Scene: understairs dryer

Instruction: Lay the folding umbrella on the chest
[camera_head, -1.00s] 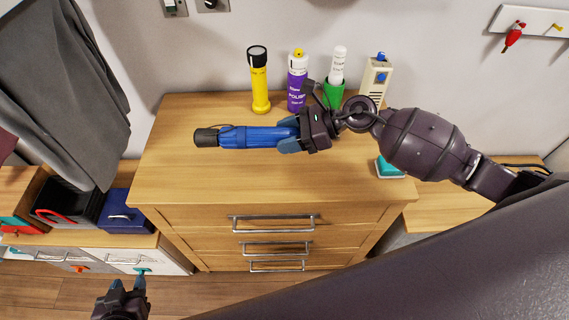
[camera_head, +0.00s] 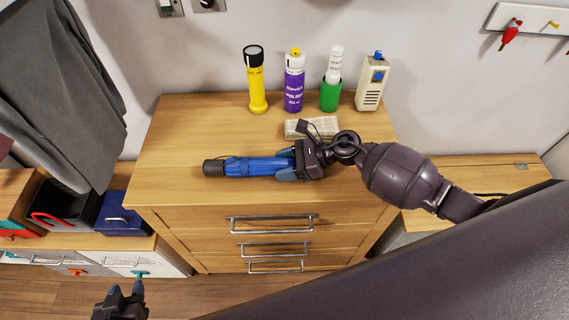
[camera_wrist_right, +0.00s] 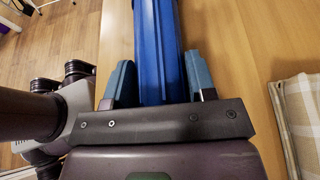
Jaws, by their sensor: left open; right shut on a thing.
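The blue folding umbrella (camera_head: 250,167) with a dark end lies sideways over the top of the wooden chest (camera_head: 180,140). My right gripper (camera_head: 288,165) is shut on its right end. In the right wrist view the blue umbrella (camera_wrist_right: 157,50) runs between the two fingers (camera_wrist_right: 152,82). The umbrella is low over the chest top; I cannot tell whether it touches. My left gripper (camera_head: 124,292) is open and empty at the bottom left, in front of the chest and below its top.
A yellow torch (camera_head: 256,80), a purple polish can (camera_head: 294,82), a green-and-white bottle (camera_head: 332,80) and a cream box (camera_head: 371,84) stand along the chest's back edge. A folded checked cloth (camera_head: 311,128) lies behind my right gripper. The chest top's front left is clear.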

